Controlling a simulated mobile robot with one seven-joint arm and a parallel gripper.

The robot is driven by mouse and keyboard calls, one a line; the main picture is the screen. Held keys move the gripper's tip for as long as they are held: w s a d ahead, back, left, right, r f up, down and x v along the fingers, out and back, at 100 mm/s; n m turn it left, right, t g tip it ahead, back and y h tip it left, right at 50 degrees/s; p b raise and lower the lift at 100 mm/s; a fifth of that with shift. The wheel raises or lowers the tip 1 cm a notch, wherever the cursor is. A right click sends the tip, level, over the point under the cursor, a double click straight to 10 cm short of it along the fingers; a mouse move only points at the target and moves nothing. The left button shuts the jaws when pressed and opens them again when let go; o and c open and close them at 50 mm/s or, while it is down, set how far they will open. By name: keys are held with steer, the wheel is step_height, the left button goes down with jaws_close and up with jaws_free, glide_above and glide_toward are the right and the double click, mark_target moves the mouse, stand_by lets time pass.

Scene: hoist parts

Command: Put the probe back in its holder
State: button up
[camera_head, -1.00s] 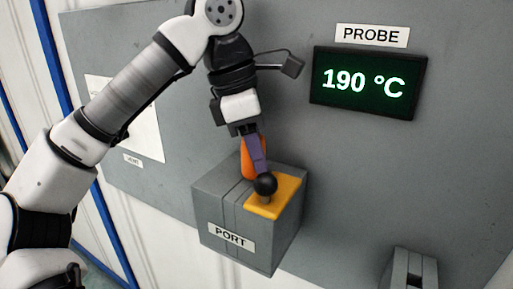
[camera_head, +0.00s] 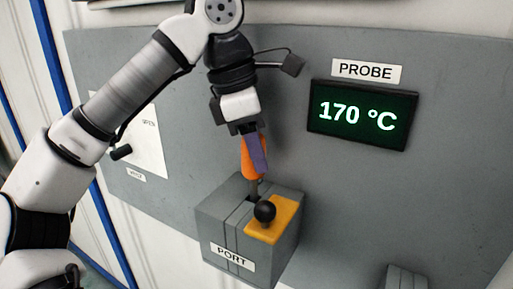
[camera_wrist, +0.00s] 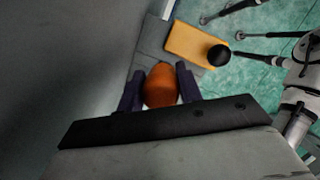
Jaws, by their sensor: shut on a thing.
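The probe (camera_head: 249,160) has an orange handle and a grey metal stem that runs down to the top of the grey box labelled PORT (camera_head: 215,223). My gripper (camera_head: 257,155) is shut on the orange handle above the box. In the wrist view the handle (camera_wrist: 160,86) sits between the two purple fingers of my gripper (camera_wrist: 160,90). The lower end of the stem is hidden in or behind the box, so I cannot tell how deep it sits. The display (camera_head: 360,116) under the PROBE label reads 170 °C. A grey block (camera_head: 402,278) shows at the bottom right edge.
A yellow plate (camera_head: 283,222) with a black ball knob (camera_head: 265,211) lies on the box top, close beside the stem. A white sheet (camera_head: 147,140) is on the grey panel (camera_head: 300,60) behind my arm.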

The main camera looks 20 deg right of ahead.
steer(key=shift+r, duration=0.1)
steer(key=shift+r, duration=3.05)
